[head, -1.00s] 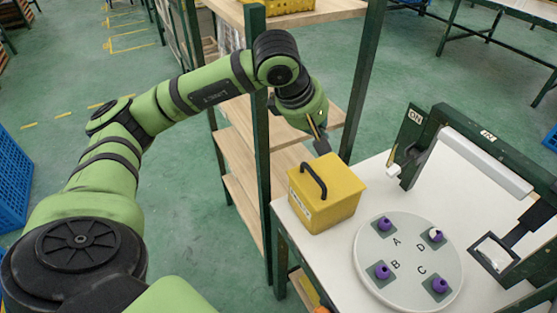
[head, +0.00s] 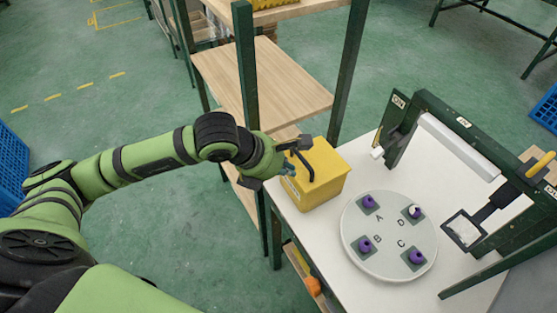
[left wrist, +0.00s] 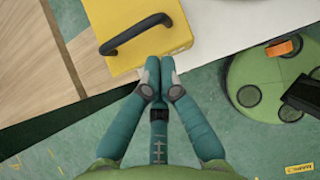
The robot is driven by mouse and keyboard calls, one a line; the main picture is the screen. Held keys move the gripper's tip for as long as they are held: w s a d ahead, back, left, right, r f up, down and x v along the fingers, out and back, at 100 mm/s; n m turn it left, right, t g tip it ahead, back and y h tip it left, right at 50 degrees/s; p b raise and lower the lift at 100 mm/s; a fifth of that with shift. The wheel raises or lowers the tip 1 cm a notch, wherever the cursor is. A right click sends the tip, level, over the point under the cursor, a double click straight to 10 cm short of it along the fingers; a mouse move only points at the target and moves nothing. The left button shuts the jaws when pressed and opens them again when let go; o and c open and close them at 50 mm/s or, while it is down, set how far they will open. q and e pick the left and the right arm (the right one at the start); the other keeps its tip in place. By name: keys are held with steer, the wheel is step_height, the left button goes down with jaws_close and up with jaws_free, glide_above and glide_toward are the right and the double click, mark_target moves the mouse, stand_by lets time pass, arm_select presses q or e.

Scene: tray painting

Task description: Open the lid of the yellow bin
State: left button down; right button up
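The yellow bin (head: 330,168) stands upright on the left part of the white table, and its lid looks closed. A black bar handle (head: 306,161) is on top of the bin. My left gripper (head: 289,170) is at the bin's left side, close to the handle. In the left wrist view, the left fingertips (left wrist: 160,70) are together, with nothing seen between them. They are at the near edge of the yellow bin (left wrist: 118,18), beside the black handle (left wrist: 136,34) and not around it. Whether they touch the bin is unclear. My right gripper is out of view.
A round white plate (head: 389,238) with several purple objects is right of the bin. A green frame with a white bar (head: 460,147) stands behind it. A wooden shelf rack (head: 262,80) with green posts is left of and behind the bin, close to my left arm.

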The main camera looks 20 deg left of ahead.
mark_target(305, 177)
arm_select(q)
steer(key=p+x, duration=0.1)
steer(key=x, duration=0.4)
stand_by(0.3)
